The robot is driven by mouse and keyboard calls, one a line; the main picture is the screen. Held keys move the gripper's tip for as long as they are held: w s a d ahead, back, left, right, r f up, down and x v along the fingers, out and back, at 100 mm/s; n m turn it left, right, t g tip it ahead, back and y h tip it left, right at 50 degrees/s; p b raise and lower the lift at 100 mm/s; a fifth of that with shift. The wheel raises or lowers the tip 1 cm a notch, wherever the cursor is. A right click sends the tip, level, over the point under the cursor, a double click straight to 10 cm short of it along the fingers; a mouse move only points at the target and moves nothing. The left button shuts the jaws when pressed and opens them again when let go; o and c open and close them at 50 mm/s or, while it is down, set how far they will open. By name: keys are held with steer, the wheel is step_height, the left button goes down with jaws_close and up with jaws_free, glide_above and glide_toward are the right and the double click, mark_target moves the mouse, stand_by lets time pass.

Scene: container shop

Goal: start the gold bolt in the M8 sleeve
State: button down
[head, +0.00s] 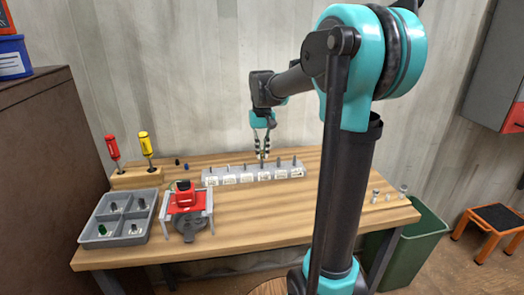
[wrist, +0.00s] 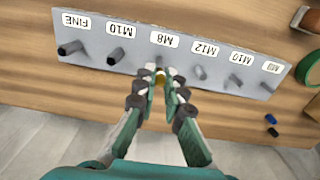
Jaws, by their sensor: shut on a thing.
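My gripper (head: 262,156) is shut on the gold bolt (wrist: 160,73), with only a small gold patch showing between the fingertips in the wrist view (wrist: 159,78). The fingers point down over the middle of a grey labelled block (head: 212,181), also in the wrist view (wrist: 90,32). The fingertips are right beside the M8 label (wrist: 163,39) and cover most of the sleeve there. I cannot tell whether the bolt touches or sits in that sleeve. Other stubs stand along the block, by labels reading FINE, M10 and M12.
Left on the table are a grey compartment tray (head: 118,242), a red device on a stand (head: 184,197), and red (head: 112,148) and yellow (head: 146,144) screwdrivers. Small metal pieces (head: 375,195) stand at the right edge, above a green bin (head: 425,240). The front middle is clear.

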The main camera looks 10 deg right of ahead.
steer(key=shift+f, duration=0.65)
steer(key=c, duration=1.5)
jaws_free()
steer(key=shift+c, duration=0.2)
steer(key=shift+r, duration=3.05)
steer(key=shift+c, duration=1)
step_height(320, 180, up, 2)
steer(key=shift+r, duration=0.15)
steer(key=shift+c, duration=0.2)
steer(key=shift+f, duration=3.45)
